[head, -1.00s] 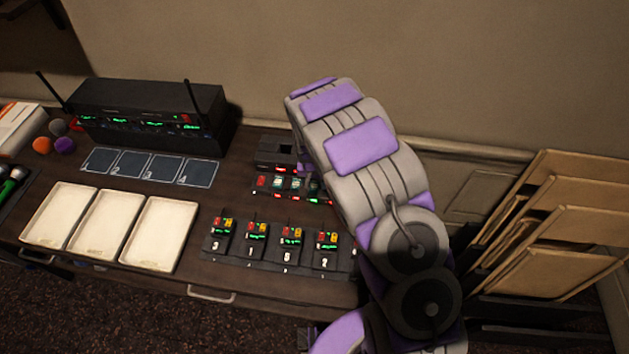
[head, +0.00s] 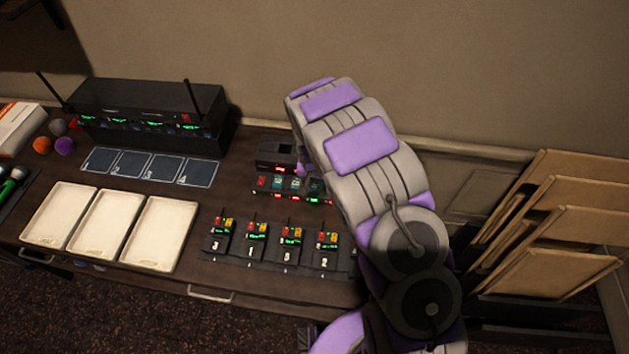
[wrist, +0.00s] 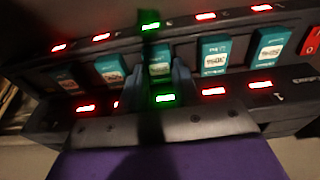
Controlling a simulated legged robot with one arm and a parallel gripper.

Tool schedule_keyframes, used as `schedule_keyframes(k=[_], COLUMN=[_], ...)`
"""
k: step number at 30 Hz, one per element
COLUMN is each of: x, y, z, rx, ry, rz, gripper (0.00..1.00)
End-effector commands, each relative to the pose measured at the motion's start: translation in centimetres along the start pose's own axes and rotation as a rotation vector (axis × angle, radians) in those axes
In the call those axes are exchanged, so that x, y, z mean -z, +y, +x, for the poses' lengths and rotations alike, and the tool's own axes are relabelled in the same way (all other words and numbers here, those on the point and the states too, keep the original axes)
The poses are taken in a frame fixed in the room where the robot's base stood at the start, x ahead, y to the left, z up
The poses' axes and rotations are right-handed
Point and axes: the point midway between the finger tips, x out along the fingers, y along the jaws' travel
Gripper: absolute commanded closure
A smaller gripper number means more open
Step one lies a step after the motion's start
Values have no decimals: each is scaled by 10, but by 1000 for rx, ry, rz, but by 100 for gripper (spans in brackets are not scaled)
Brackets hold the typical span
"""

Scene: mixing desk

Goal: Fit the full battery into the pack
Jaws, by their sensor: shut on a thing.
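In the wrist view a dark charger (wrist: 232,103) holds a row of teal batteries, such as one battery (wrist: 215,55) to the right. The full battery (wrist: 160,57) is the teal one in the middle slot, in line with the green lights; the other lights are red. My gripper (wrist: 162,83) is shut on this battery, which still sits in or just at its slot; I cannot tell how deep. In the head view the charger (head: 290,192) shows beside my arm, which hides the gripper. Several numbered packs (head: 254,240) stand in a row in front of it.
Three pale trays (head: 104,222) lie left of the packs. A black receiver rack (head: 150,105) with antennas stands at the back, with numbered dark mats (head: 150,165) before it. Wooden panels (head: 560,235) lean at the right, beyond the desk.

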Motion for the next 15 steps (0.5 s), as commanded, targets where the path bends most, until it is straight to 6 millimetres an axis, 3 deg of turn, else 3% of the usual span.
schedule_keyframes(k=[15], x=[2], y=[0], z=[-12], rx=[0], ry=[1], rz=[0], gripper=[86])
